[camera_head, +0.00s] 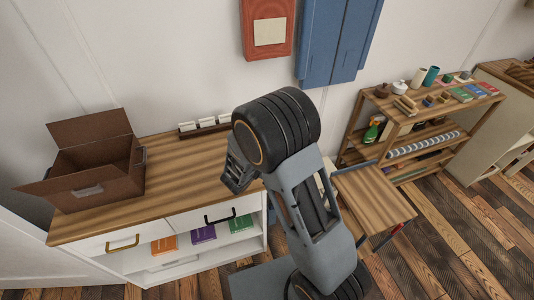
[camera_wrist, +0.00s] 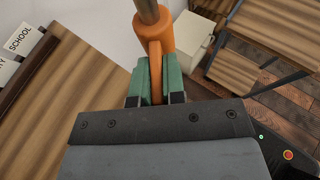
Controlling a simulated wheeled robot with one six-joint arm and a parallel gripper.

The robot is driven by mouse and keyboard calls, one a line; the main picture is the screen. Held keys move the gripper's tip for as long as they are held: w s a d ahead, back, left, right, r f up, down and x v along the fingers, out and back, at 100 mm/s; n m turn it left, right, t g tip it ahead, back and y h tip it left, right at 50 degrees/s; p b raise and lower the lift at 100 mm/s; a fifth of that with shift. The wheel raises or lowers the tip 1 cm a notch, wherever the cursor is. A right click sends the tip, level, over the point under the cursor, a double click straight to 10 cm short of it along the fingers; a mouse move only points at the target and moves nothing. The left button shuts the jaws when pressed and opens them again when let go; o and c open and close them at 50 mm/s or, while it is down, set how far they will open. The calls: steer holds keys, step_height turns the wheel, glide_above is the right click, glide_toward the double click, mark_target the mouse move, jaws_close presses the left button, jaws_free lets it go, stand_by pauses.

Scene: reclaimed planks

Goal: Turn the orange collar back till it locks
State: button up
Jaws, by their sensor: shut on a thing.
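The orange collar (camera_wrist: 153,28) shows at the top middle of the wrist view, around a metal rod (camera_wrist: 147,8). An orange lever-like part (camera_wrist: 156,72) comes from the collar towards me. My gripper (camera_wrist: 157,84) has green finger pads, one on each side of this orange part, and is shut on it. The lower end of the orange part is hidden between the fingers. Whether the collar is locked cannot be told. In the head view my arm hides the collar.
A wooden-topped cabinet (camera_head: 185,172) carries an open brown box (camera_head: 95,172) at left. Small label signs (camera_head: 205,123) stand at its back edge. A small wooden table (camera_head: 372,195) and a filled shelf (camera_head: 425,125) are at right. Plank floor (camera_head: 460,235) is clear at lower right.

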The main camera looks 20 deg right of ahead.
steer(key=shift+d+b, duration=0.1)
steer(key=shift+b, duration=0.25)
steer(key=shift+s+d+n+t+y+b, duration=0.15)
steer(key=shift+s+n+t+y+b, duration=0.1)
steer(key=shift+n+t+y+b, duration=0.45)
steer(key=shift+s+d+n+t+y+b, duration=0.15)
steer(key=shift+d+n+t+y+b, duration=0.15)
steer(key=shift+n+t+y+b, duration=0.5)
steer(key=shift+s+d+n+t+y+b, duration=0.15)
steer(key=shift+d+n+t+y+b, duration=0.15)
steer(key=shift+n+y+b, duration=0.85)
steer(key=shift+s+d+n+t+y+b, duration=0.25)
steer(key=shift+n+y+b, duration=0.25)
steer(key=shift+b, duration=1.1)
steer(key=shift+w, duration=0.1)
steer(key=o, duration=0.7)
steer(key=shift+o, duration=0.2)
steer(key=shift+a, duration=0.15)
